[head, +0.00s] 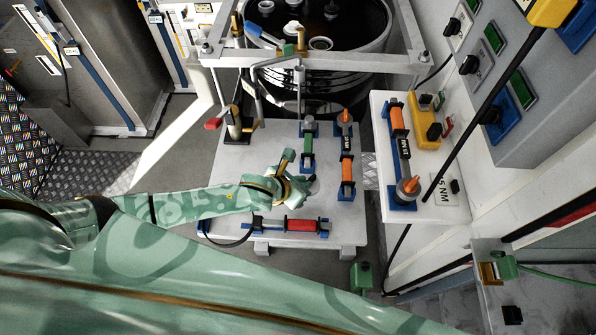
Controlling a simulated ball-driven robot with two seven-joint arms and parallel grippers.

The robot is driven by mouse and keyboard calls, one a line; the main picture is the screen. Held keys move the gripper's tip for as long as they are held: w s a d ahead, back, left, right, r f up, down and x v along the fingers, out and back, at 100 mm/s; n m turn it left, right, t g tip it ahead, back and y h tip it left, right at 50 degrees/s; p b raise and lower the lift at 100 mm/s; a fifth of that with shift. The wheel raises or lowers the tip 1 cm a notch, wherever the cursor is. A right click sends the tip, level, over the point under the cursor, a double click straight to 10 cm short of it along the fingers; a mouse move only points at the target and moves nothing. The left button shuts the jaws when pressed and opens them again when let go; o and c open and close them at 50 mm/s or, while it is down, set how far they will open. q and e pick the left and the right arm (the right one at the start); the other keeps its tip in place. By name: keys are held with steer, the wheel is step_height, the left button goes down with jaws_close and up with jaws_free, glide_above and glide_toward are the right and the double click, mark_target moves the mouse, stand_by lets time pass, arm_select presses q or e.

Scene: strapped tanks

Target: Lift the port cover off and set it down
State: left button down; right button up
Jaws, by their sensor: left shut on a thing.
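My left gripper (308,180) comes in from the left over the white table, at its middle. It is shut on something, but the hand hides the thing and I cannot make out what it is. The dark-walled tank (270,85) stands behind the table under a grey frame, with a dark top. Several pale round fittings (320,43) show on it. I cannot tell which of them, if any, is the port cover. My right gripper is not in view.
A grey frame bar (375,67) crosses above the tank. A side shelf (432,165) and wall panels stand at right.

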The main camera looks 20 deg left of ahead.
arm_select(q)
steer(key=shift+w+a+f, duration=0.25)
steer(key=shift+w+a, duration=0.1)
steer(key=shift+w, duration=0.25)
steer(key=shift+f+m, duration=0.3)
steer(key=shift+f+b, duration=0.35)
step_height(320, 180, down, 4)
steer(key=b, duration=0.4)
steer(key=shift+f+b, duration=0.95)
steer(key=shift+b, duration=0.1)
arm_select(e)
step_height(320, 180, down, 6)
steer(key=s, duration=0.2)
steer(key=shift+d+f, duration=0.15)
arm_select(q)
steer(key=c, duration=1.4)
jaws_free()
